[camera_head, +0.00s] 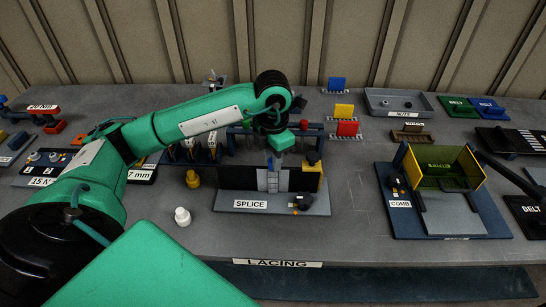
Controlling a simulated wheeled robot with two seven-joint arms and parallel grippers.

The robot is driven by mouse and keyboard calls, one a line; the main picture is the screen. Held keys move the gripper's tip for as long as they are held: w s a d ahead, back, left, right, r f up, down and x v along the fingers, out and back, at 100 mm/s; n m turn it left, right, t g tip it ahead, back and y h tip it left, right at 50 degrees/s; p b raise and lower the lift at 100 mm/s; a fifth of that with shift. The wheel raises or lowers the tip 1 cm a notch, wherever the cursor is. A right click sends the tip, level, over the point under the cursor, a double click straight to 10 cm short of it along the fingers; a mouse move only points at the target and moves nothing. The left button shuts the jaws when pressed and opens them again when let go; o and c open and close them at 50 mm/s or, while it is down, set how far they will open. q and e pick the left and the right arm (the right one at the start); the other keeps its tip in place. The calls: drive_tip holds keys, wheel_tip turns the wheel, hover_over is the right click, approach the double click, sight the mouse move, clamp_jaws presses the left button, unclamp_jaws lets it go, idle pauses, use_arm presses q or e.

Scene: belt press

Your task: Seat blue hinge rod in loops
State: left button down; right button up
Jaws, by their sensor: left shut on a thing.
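My left gripper (274,162) reaches in from the left and points down over the splice station (305,203), labelled SPLICE. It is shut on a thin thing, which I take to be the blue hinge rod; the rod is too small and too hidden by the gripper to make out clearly. Just below the fingertips are the pale lacing strips (268,182) between two dark belt ends (237,178). I cannot tell whether the rod is inside the loops. My right gripper is not in view.
The COMB fixture (465,213) is further right. A white peg (182,216) and a yellow peg (192,179) stand left. Bare table lies between the splice and comb stations.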

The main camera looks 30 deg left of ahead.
use_arm(q)
drive_tip(key=shift+r, duration=0.3)
drive_tip(key=c, duration=1.2)
unclamp_jaws()
drive_tip(key=shift+o, duration=0.2)
wheel_tip(320, 180, up, 8)
drive_tip(key=shift+f+b, duration=0.1)
drive_tip(key=shift+b, duration=0.4)
wheel_tip(320, 180, up, 6)
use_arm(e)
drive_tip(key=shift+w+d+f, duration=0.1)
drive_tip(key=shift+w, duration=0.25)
